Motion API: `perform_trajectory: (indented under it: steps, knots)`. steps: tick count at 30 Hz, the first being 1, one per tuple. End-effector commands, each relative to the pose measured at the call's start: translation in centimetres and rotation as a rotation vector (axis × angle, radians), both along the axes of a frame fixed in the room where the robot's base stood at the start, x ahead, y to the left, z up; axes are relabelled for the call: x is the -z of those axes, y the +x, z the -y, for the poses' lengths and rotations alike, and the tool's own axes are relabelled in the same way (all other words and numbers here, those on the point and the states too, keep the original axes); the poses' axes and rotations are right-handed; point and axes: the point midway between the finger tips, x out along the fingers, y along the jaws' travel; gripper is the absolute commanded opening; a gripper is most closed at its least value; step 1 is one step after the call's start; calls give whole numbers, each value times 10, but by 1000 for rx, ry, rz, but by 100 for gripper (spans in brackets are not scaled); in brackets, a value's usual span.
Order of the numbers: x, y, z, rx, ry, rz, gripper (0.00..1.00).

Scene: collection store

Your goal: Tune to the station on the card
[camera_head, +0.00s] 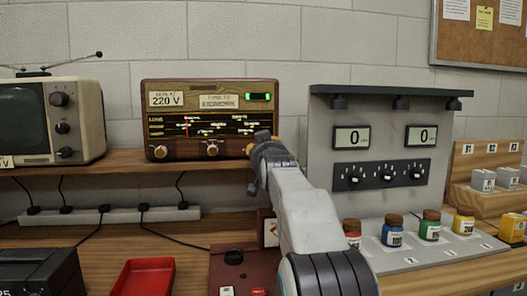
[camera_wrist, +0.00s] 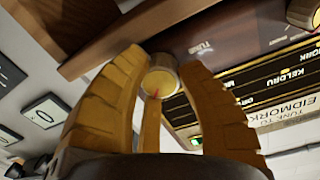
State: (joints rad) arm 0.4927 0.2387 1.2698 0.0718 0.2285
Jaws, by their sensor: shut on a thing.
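The wooden radio (camera_head: 144,110) stands on the shelf. Its dial (camera_head: 210,127) shows rows of station names and a red pointer (camera_head: 186,125) left of the middle. A card (camera_head: 218,101) on it reads "TUNE TO" and a name beginning "EIDMORK" in the wrist view (camera_wrist: 287,115); the rest is cut off. My gripper (camera_head: 260,146) is at the radio's lower right corner. In the wrist view my gripper (camera_wrist: 160,68) is shut around the round tuning knob (camera_wrist: 160,80), beside the "TUNE" label. The knob's red mark shows. My gripper mostly hides this knob in the head view.
Two other knobs (camera_head: 160,152) (camera_head: 212,150) are on the radio's front. A green light (camera_head: 260,96) glows above the dial. An old television (camera_head: 75,115) stands left, a grey meter panel (camera_head: 390,110) right. Jars (camera_head: 392,232) and a red tray (camera_head: 140,279) are below.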

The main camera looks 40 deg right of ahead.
Motion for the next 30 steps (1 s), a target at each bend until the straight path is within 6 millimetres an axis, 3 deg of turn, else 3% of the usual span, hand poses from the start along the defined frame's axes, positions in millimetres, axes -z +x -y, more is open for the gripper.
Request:
perform_trajectory:
  steps: [18, 30]
  knots:
    - [-3, 0, -1, 8, 476, 236, 1]
    - [-4, 1, -2, 11, 643, 321, 1]
